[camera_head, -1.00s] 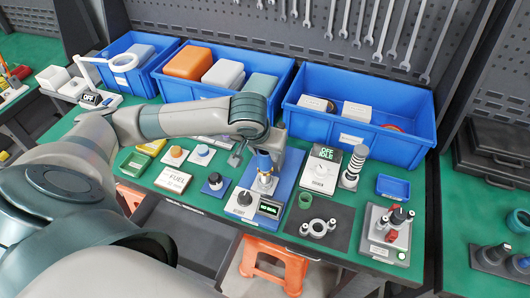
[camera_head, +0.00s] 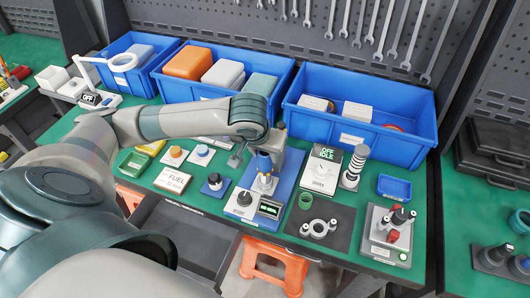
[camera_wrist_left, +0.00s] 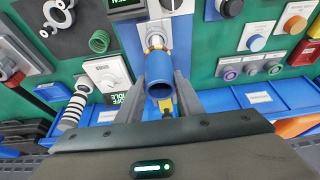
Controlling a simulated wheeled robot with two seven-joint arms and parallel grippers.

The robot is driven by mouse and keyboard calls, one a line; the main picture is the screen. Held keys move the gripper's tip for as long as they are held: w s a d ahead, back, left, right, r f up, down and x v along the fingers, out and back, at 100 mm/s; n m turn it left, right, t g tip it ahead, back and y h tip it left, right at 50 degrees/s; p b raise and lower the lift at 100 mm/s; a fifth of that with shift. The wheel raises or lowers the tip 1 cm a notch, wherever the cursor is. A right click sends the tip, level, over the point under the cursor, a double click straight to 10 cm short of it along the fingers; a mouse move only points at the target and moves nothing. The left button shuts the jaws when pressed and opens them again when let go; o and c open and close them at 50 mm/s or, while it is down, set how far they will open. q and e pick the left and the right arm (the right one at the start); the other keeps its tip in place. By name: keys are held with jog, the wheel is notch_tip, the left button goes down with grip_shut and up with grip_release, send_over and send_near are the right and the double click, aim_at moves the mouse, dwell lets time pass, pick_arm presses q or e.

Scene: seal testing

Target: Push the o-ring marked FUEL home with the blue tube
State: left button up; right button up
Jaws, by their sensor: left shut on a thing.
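My left gripper (camera_wrist_left: 160,98) is shut on the blue tube (camera_wrist_left: 158,75), whose open near end faces the wrist camera. In the head view the left gripper (camera_head: 258,152) is above the blue-based seal test station, and the blue tube (camera_head: 264,163) stands roughly upright over its fitting. In the wrist view the tube's far end is at a brass-coloured fitting (camera_wrist_left: 155,42); whether it touches the o-ring there cannot be told. The o-ring is hidden. My right gripper is not in view.
Blue bins (camera_head: 358,127) line the back of the green bench. A display box (camera_head: 322,170) and a striped post (camera_head: 354,168) stand right of the station. Small button-topped blocks (camera_head: 175,155) stand to the left.

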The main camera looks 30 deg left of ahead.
aim_at(265, 167)
pick_arm(q)
jog(key=shift+f+b, duration=0.55)
jog(key=shift+f, duration=2.4)
dwell(0.6)
jog(key=shift+r, duration=0.15)
notch_tip(265, 167, up, 9)
jog(key=p, duration=1)
dwell(0.6)
